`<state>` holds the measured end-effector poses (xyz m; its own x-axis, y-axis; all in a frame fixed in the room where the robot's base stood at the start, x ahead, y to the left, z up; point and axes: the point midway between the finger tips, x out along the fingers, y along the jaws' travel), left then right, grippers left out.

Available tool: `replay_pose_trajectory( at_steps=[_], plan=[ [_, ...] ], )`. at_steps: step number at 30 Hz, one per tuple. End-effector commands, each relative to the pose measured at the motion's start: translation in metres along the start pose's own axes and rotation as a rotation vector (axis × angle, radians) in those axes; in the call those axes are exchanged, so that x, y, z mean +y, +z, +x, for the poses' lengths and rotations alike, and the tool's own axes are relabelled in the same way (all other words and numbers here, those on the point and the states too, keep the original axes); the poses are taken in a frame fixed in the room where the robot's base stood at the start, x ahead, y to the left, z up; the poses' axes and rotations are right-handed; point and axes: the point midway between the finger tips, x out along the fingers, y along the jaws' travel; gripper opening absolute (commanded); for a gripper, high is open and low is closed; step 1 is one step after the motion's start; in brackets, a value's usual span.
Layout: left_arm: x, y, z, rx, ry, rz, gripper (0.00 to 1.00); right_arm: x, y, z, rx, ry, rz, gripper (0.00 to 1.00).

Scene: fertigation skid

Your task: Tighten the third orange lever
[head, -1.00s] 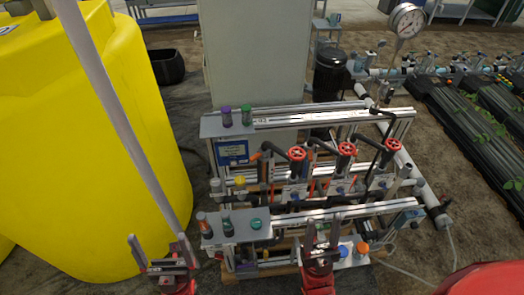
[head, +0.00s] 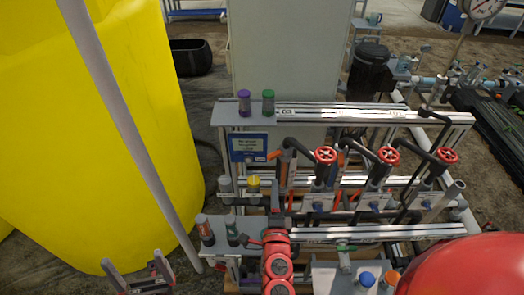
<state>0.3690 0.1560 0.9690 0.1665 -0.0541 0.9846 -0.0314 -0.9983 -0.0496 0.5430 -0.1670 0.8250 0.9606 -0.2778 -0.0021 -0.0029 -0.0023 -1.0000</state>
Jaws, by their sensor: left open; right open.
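The skid (head: 355,238) stands ahead with a row of valves along its middle. An orange lever (head: 277,156) slants at the left end, and another orange lever (head: 340,162) shows behind the first red handwheel. Small red-orange levers, such as one (head: 355,198) between the first and second handwheels, stand lower in the row; which is the third orange lever I cannot tell. My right gripper (head: 272,222) is open over the skid's front rail, left of the handwheels, its fingers partly hidden. My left gripper (head: 140,276) is open and empty at the lower left, away from the skid.
Three red handwheels (head: 388,155) top the valves. Purple- and green-capped bottles (head: 244,102) stand on the back shelf, other capped bottles (head: 205,230) on the front left. A yellow tank (head: 90,150) fills the left. A pale cabinet (head: 290,50) stands behind.

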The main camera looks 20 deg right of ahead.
Motion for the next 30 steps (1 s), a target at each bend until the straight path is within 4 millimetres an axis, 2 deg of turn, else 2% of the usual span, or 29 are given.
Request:
replay_pose_trajectory(
  at_steps=[8, 14, 21, 27, 30],
  plan=[
    [0.0, -0.001, 0.005, 0.0, 0.0, 0.0, 1.0, -0.003, -0.001, 0.027, 0.0, -0.003, 0.008, 0.5],
    [-0.001, -0.002, 0.012, 0.0, 0.0, 0.0, 1.0, -0.005, -0.002, 0.066, 0.003, -0.005, 0.004, 0.5],
    [-0.001, -0.003, 0.019, 0.0, 0.0, 0.0, 1.0, -0.004, -0.001, 0.122, -0.002, -0.004, 0.001, 0.5],
    [-0.001, -0.003, 0.019, 0.0, 0.0, 0.0, 1.0, -0.002, 0.001, 0.156, -0.003, -0.004, 0.003, 0.5],
    [-0.001, -0.003, 0.018, 0.0, 0.0, 0.0, 1.0, -0.001, 0.001, 0.165, -0.004, -0.002, 0.003, 0.5]
  ],
)
